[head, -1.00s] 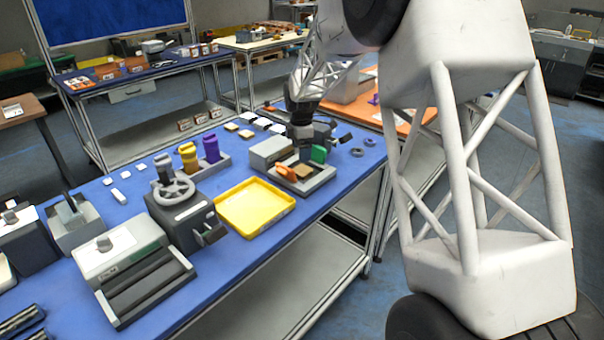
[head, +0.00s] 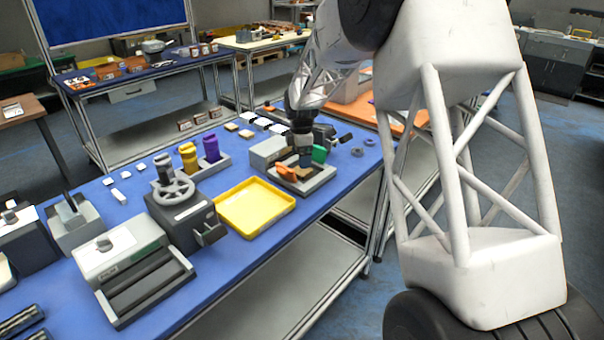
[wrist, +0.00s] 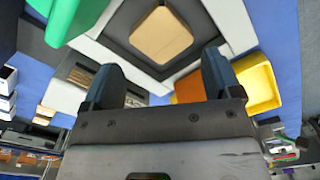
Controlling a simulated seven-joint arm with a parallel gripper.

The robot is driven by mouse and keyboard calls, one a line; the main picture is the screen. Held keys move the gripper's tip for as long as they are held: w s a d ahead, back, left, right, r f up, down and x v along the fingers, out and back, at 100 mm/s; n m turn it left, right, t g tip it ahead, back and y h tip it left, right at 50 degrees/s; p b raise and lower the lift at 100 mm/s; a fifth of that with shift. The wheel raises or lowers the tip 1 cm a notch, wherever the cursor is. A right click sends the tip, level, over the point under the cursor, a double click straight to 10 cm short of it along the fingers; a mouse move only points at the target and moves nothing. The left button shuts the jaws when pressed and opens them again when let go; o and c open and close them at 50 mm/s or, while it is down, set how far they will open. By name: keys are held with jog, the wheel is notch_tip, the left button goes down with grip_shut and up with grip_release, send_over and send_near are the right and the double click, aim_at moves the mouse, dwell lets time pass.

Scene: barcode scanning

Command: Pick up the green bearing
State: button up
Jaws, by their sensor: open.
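The green bearing (head: 319,153), a small green part, stands at the right of the grey tray (head: 312,186) on the blue table. It also shows at the top left of the wrist view (wrist: 75,18), cut off by the frame edge. My gripper (head: 304,160) is over the tray, just left of the green bearing in the head view. In the wrist view my gripper (wrist: 162,72) is open, with nothing between its fingers. A tan block (wrist: 160,34) lies in the tray's dark recess ahead of the fingers. The green bearing is outside the finger gap.
An orange part (head: 287,172) is at the tray's left, close to my gripper. A grey box (head: 266,152) stands behind it. The yellow tray (head: 290,203) is empty, to the left. Dark rings (head: 357,152) lie on the table at the right.

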aim_at(302, 172)
jog(key=shift+s+d+f, duration=0.1)
jog(key=shift+d+f, duration=0.05)
jog(key=shift+f, duration=2.45)
jog(key=c, duration=1.1)
